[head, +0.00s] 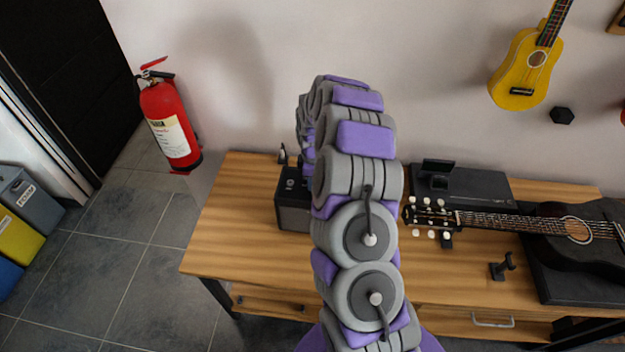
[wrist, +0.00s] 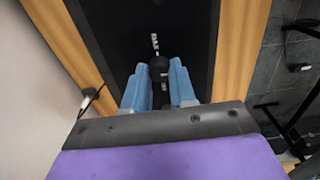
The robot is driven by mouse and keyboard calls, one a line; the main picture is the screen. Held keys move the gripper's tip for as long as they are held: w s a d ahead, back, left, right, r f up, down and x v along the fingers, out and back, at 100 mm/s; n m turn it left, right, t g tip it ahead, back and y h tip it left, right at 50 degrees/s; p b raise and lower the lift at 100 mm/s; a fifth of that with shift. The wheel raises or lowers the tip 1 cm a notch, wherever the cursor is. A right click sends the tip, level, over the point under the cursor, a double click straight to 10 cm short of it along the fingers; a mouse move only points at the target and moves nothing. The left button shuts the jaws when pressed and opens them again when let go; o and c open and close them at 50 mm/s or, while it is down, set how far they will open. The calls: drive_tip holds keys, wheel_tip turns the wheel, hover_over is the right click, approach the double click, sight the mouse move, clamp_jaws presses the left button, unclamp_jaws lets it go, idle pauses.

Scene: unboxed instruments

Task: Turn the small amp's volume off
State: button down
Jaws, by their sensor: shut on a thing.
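The small black amp (head: 291,208) stands on the wooden table, left of my arm in the head view, which hides part of it. In the wrist view the amp's dark top panel (wrist: 190,30) fills the middle, with small white markings. A round black knob (wrist: 159,66) sits on this panel between my two blue fingers. My gripper (wrist: 157,80) is shut on the knob, one finger on each side. The knob's exact setting cannot be read.
The wooden table (head: 225,235) is bare left of the amp. A dark guitar (head: 555,226) and a black flat device (head: 465,186) are to the right. A red fire extinguisher (head: 168,120) is at the wall.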

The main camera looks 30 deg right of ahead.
drive_tip(key=shift+r, duration=0.1)
drive_tip(key=c, duration=0.9)
unclamp_jaws()
wheel_tip(320, 180, up, 17)
drive_tip(key=shift+r+p, duration=0.1)
drive_tip(key=shift+p, duration=0.3)
